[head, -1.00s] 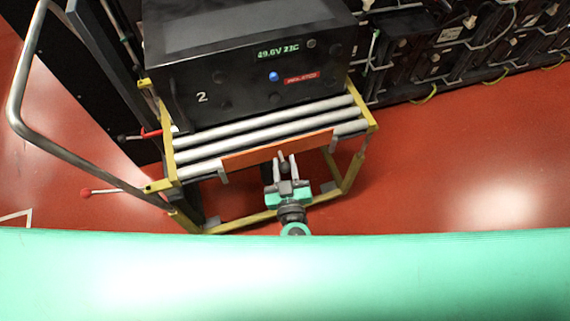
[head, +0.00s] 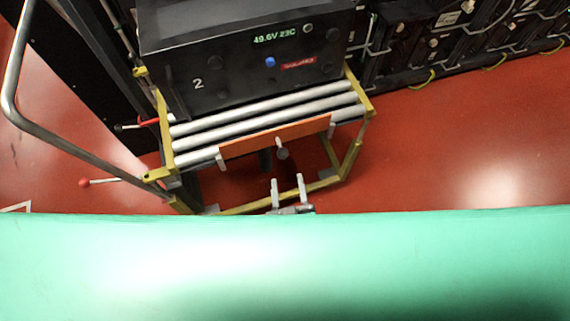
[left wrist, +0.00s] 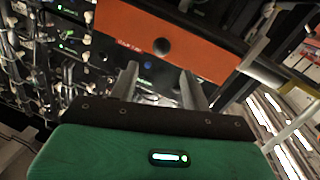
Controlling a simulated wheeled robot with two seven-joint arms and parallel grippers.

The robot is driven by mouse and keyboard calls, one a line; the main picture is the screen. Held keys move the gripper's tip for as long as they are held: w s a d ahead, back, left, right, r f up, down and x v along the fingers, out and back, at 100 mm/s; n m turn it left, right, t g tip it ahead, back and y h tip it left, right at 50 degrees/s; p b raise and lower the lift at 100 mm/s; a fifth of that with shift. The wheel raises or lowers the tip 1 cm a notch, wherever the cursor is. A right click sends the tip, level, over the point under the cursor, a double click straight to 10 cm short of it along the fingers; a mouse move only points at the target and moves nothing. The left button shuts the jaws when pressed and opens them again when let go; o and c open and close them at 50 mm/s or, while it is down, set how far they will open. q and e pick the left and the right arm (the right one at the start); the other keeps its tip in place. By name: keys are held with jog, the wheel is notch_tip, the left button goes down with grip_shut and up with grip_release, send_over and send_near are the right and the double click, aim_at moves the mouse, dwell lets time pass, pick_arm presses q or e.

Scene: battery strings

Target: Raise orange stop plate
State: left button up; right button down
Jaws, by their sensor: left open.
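The orange stop plate (head: 275,138) stands along the front edge of the roller cart in the head view, in front of the rollers. A small grey knob (head: 282,153) sticks out near its middle. In the left wrist view the plate (left wrist: 190,42) fills the top, with a dark round spot (left wrist: 161,46) on its face. My left gripper (head: 287,186) is open and empty, below and in front of the plate, apart from the knob. Its two fingers (left wrist: 160,88) also show in the left wrist view, pointing toward the plate's lower edge. My right gripper is not seen.
A black battery unit (head: 245,60) marked 2 rests on the grey rollers (head: 265,115) behind the plate. The yellow cart frame (head: 355,145) surrounds them. A bent metal handle (head: 12,85) stands left. Battery racks (head: 450,45) line the back right. Red floor is clear at right.

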pick_arm(q)
jog(key=s, duration=0.4)
jog(key=shift+d, duration=0.2)
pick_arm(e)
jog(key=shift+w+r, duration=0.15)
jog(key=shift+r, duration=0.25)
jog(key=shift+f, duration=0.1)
pick_arm(q)
jog(key=shift+w, duration=0.15)
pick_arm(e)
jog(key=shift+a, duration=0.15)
